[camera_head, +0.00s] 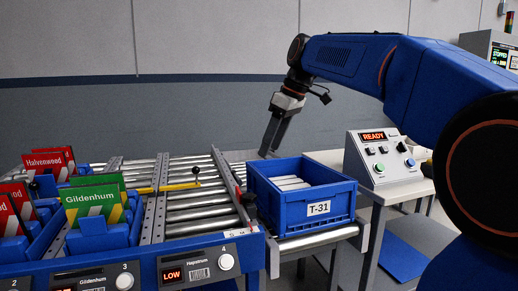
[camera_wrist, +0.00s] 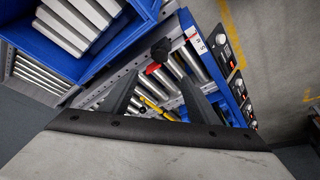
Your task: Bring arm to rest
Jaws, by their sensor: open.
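My blue arm reaches in from the right in the head view and bends down at the wrist. My gripper (camera_head: 267,152) points down just behind the left back part of the blue tote (camera_head: 328,226) labelled T-31. In the wrist view my gripper (camera_wrist: 157,88) shows its two dark fingers spread apart, with nothing held between them. Rollers and a yellow bar show beyond the fingers. The tote also shows in the wrist view (camera_wrist: 66,62), at the upper left, with several pale flat pieces inside.
Roller lanes (camera_head: 190,195) run left of the tote. Racks at the left hold green Gildenhum cards (camera_head: 92,208) and red Halvenwood cards (camera_head: 48,165). A control box (camera_head: 384,158) reading READY stands on a table at the right. A lane panel (camera_head: 196,272) reads LOW.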

